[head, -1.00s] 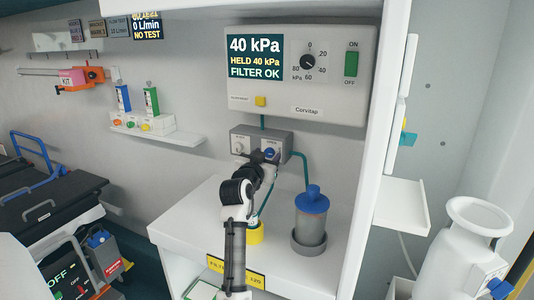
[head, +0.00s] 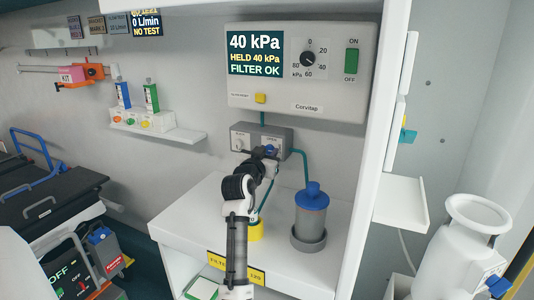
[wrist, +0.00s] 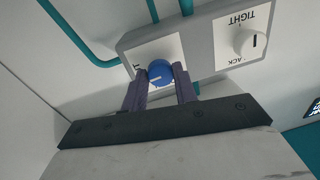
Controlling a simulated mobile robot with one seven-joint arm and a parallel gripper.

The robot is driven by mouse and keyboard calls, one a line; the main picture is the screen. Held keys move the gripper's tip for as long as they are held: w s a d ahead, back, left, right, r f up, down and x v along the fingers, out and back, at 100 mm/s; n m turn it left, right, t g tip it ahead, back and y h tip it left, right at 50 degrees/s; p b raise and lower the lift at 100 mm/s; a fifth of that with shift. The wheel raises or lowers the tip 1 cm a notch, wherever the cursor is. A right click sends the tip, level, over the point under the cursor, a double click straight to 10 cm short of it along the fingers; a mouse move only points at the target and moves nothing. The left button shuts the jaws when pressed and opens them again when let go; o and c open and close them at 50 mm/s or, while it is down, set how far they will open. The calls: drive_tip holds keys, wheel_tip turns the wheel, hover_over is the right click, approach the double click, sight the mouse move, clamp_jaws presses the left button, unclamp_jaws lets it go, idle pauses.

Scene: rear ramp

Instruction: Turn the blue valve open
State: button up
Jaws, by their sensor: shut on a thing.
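The blue valve (wrist: 159,73) is a round knob with a pale line on its face, on the right part of a grey valve box (head: 246,133). In the wrist view my gripper (wrist: 162,82) has its two dark fingers on either side of the knob, shut on it. The pale line shows between the fingers. In the head view my gripper (head: 264,153) reaches the box from below and partly covers the blue knob (head: 271,149). The label beside the knob is mostly hidden.
A white knob (wrist: 251,41) marked TIGHT sits beside the blue one. Above, the Corvitap panel (head: 335,80) reads 40 kPa, HELD 40 kPa, FILTER OK. A blue-lidded canister (head: 311,215) stands right of my arm, and a yellow-based item (head: 254,231) is close beside it. Teal tubes run from the box.

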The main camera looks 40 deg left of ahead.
drive_tip(key=n+p, duration=0.2)
drive_tip(key=n, duration=0.2)
drive_tip(key=shift+r, duration=0.2)
drive_tip(key=n+p, duration=0.3)
drive_tip(key=n, duration=0.1)
drive_tip(key=shift+g+h, duration=0.3)
drive_tip(key=shift+h, duration=0.1)
drive_tip(key=n+p, duration=0.3)
drive_tip(key=n, duration=0.1)
drive_tip(key=shift+h, duration=0.3)
drive_tip(key=shift+s+a+f+n+p, duration=0.1)
drive_tip(key=shift+n+p, duration=0.95)
drive_tip(key=shift+n, duration=0.85)
drive_tip(key=o, duration=1)
drive_tip(key=shift+c, duration=0.2)
